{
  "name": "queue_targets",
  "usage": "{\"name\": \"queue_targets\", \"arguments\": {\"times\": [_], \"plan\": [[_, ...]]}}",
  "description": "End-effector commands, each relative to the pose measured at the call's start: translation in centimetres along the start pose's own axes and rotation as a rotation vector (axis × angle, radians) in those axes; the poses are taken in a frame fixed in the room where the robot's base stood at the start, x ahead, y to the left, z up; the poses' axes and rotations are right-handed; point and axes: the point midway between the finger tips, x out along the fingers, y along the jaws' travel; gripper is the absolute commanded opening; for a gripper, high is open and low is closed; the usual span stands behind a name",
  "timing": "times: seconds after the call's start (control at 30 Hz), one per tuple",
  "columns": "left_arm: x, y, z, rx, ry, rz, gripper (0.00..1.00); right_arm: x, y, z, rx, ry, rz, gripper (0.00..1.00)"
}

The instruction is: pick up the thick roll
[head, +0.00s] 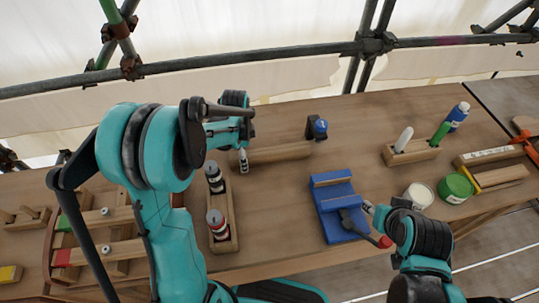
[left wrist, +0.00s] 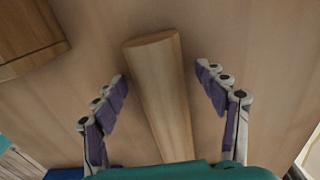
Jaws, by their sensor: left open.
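A long wooden rounded bar, which looks like the thick roll (left wrist: 160,90), lies on the table and runs down the left wrist view between my open fingers. In the head view the same bar (head: 280,153) seems to lie past my left gripper (head: 243,160), which is at its left end. My left gripper also shows in the left wrist view (left wrist: 165,95), with one finger on each side of the bar and gaps on both sides. The bar's near part is hidden by my gripper's body. My right gripper (head: 369,207) is beside the blue vise, its fingers too small to judge.
A blue vise (head: 335,205) with a red-tipped handle is at centre right. A wooden holder (head: 227,243) with bottles stands in front of the bar. A blue-and-black tool (head: 317,128) is by the bar's right end. White and green tins (head: 456,189) stand right. Bare tabletop lies between.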

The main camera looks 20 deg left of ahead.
Motion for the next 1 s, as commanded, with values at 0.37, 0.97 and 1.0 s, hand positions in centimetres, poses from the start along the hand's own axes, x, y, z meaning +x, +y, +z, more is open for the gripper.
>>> {"name": "queue_targets", "arguments": {"times": [0.37, 0.97, 1.0], "plan": [[-0.1, 0.0, 0.0, 0.0, 0.0, 0.0, 0.01, 0.0, 0.0, 0.0, 0.0, 0.0, 0.0, 0.4], [-5.8, 0.0, 0.0, 0.0, 0.0, 0.0, 0.01, -1.9, 0.0, -1.4, 0.0, 0.0, 0.0, 0.4], [-6.7, 0.1, 0.0, 0.0, 0.0, 0.0, 0.01, -2.2, 0.0, -1.6, 0.0, 0.0, 0.0, 0.4]]}}
